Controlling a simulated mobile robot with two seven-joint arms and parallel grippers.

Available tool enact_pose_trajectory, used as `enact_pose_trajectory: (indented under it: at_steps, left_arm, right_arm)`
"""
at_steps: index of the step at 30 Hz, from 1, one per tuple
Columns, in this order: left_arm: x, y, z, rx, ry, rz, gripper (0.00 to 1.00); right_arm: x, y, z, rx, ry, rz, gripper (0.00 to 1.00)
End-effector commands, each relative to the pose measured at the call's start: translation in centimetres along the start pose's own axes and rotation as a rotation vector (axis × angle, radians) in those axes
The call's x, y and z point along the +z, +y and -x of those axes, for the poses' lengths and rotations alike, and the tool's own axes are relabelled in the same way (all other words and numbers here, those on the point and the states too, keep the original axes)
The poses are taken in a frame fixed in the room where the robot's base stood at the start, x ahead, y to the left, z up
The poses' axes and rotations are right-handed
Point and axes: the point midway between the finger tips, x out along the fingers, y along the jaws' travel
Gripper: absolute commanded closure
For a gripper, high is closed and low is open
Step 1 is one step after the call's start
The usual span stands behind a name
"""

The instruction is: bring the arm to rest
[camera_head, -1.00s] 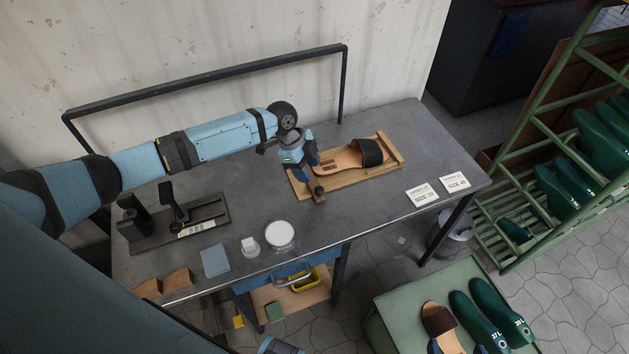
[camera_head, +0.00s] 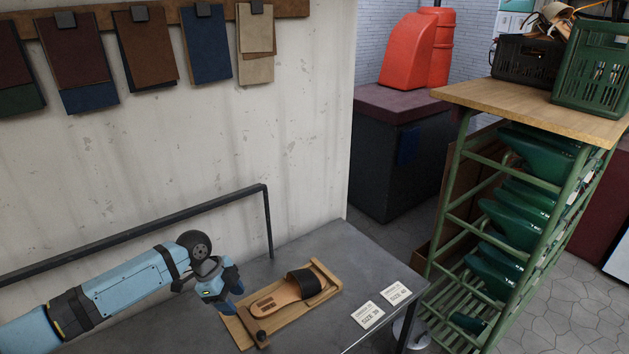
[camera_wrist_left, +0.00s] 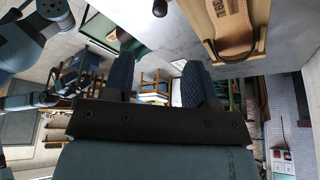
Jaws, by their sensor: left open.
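My left arm comes in from the left of the head view over the workbench (camera_head: 340,250). Its left gripper (camera_head: 232,300) is at the left end of a wooden board (camera_head: 240,332) that bears a sandal (camera_head: 290,290) with a dark strap. In the left wrist view the two blue padded fingers (camera_wrist_left: 160,82) stand wide apart with nothing between them. The sandal's sole (camera_wrist_left: 228,14) and the board (camera_wrist_left: 240,45) show at that view's upper right, apart from the fingers. My right gripper is not in the head view.
Two white size cards (camera_head: 382,304) lie right of the board. A green rack (camera_head: 510,220) with several green lasts stands to the right, a green crate (camera_head: 590,65) on its top. Leather swatches (camera_head: 145,50) hang on the wall. A black rail (camera_head: 130,235) runs along the bench's back.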

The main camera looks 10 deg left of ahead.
Motion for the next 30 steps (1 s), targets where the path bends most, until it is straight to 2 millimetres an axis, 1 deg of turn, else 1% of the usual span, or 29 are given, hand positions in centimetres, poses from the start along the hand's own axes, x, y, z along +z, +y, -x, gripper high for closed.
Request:
enact_pose_trajectory:
  at_steps: [2,5,9,12,15,18,22,26,30]
  left_arm:
    - [-0.5,0.6,-0.9,-0.006,0.009,0.010,0.48]
    - [-1.7,1.8,-3.0,-0.043,0.035,0.049,0.48]
    - [-4.3,4.8,-6.8,-0.134,0.103,0.150,0.48]
    - [-6.0,7.1,-8.9,-0.210,0.164,0.243,0.48]
    - [-7.4,9.5,-10.3,-0.285,0.229,0.343,0.48]
    - [-8.4,11.9,-11.1,-0.361,0.293,0.450,0.48]
    - [-8.9,15.2,-11.3,-0.461,0.369,0.593,0.48]
    - [-8.8,18.7,-10.7,-0.564,0.436,0.735,0.48]
    - [-7.9,22.3,-9.4,-0.669,0.486,0.863,0.48]
  right_arm:
    - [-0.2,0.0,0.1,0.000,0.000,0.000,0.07]
    - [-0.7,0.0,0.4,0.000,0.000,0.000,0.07]
    - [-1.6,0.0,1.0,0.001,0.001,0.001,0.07]
    - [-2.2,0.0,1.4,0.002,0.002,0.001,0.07]
    - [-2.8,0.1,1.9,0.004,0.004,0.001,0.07]
    - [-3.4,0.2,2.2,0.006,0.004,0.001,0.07]
    - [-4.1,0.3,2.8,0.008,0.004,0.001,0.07]
    - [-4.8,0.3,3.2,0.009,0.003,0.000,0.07]
    - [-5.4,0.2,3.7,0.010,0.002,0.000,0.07]
